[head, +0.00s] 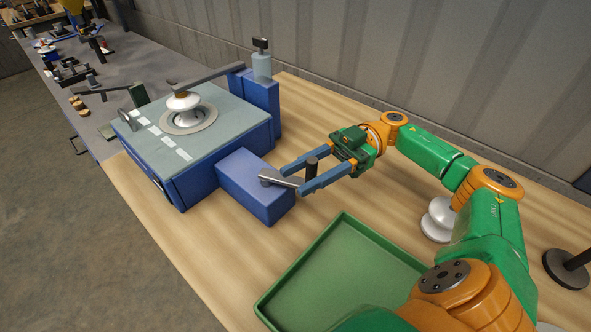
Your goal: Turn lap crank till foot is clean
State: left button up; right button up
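The lap machine is a blue box (215,166) with a grey-green top. A white insulator (183,104) stands on its round lap plate (207,119), under a grey arm (212,75) from the rear post. The insulator's foot is too small to judge. The crank (276,179) is a grey lever on a smaller blue box (252,189), with a dark upright handle (311,170). My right gripper (291,178) is open, its blue fingers on either side of the handle. I cannot tell whether they touch it. My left gripper is not in view.
An empty green tray (335,283) lies in front of the crank. Another white insulator (437,222) stands behind my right arm, with a dark post stand (569,264) at the right. A corrugated wall (400,70) runs behind the bench. Bare wood lies left of the tray.

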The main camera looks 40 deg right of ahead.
jog(key=s+a+r+b, duration=0.6)
jog(key=s+a+r, duration=0.1)
jog(key=s+r, duration=0.5)
jog(key=shift+a+r, duration=0.2)
jog(key=shift+r, duration=0.4)
